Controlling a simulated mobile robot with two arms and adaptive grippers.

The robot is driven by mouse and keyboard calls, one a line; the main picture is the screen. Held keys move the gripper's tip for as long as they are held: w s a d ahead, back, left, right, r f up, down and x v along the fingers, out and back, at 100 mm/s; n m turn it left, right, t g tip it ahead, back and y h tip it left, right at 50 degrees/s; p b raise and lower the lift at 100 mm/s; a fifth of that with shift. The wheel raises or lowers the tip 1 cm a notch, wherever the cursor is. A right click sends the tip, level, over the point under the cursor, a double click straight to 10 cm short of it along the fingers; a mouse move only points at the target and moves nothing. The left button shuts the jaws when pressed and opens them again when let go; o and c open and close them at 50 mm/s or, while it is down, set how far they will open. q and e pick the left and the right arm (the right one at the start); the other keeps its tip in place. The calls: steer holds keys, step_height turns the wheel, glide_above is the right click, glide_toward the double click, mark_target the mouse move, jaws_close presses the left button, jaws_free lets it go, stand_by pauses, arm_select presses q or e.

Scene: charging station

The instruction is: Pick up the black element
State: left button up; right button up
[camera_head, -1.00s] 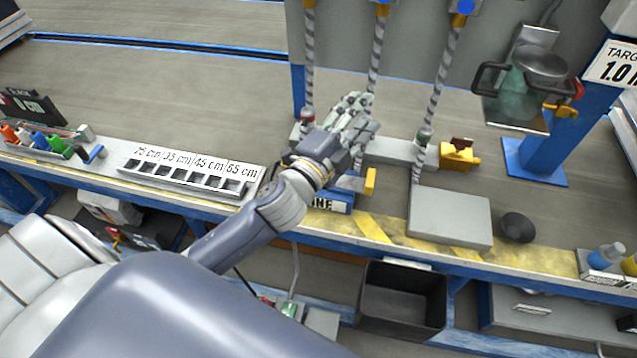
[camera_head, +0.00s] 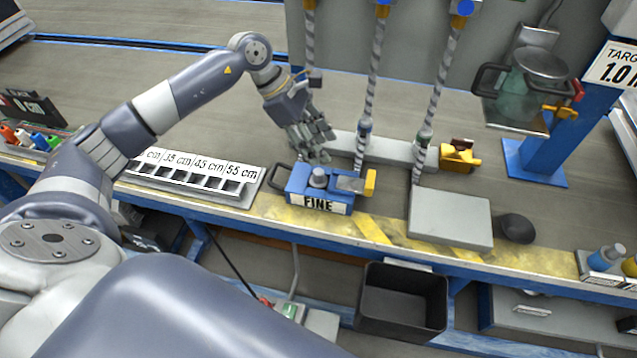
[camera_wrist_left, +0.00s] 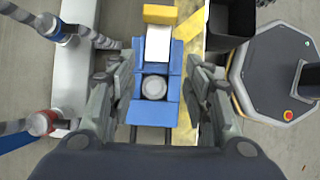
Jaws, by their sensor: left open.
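A small black rounded element (camera_head: 516,229) lies on the workbench to the right of a flat grey plate (camera_head: 450,217). My left gripper (camera_head: 318,150) is well to the left of it, pointing down above a blue device labelled FINE (camera_head: 319,203). In the left wrist view my left gripper (camera_wrist_left: 157,62) is open and empty, its fingers on either side of the blue device (camera_wrist_left: 154,110) with its round grey knob (camera_wrist_left: 154,87). The black element is not seen in the wrist view. My right gripper is not in view.
A slotted tray with length labels (camera_head: 195,179) stands left of the blue device. Striped posts (camera_head: 370,80) rise behind the gripper. A yellow clamp (camera_head: 459,155) and a blue stand (camera_head: 550,130) are further right. A black bin (camera_head: 403,305) sits below the bench edge.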

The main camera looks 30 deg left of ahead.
arm_select(q)
steer(key=y, duration=0.2)
glide_toward(317, 171)
steer(key=r, duration=0.1)
steer(key=shift+g, duration=0.4)
steer(key=x, duration=0.5)
steer(key=b+x, duration=0.1)
steer(key=x, duration=0.3)
steer(key=shift+w+a+f, duration=0.1)
steer(key=shift+w+f, duration=0.2)
steer(key=shift+f, duration=0.45)
steer(key=shift+w, duration=0.1)
jaws_close()
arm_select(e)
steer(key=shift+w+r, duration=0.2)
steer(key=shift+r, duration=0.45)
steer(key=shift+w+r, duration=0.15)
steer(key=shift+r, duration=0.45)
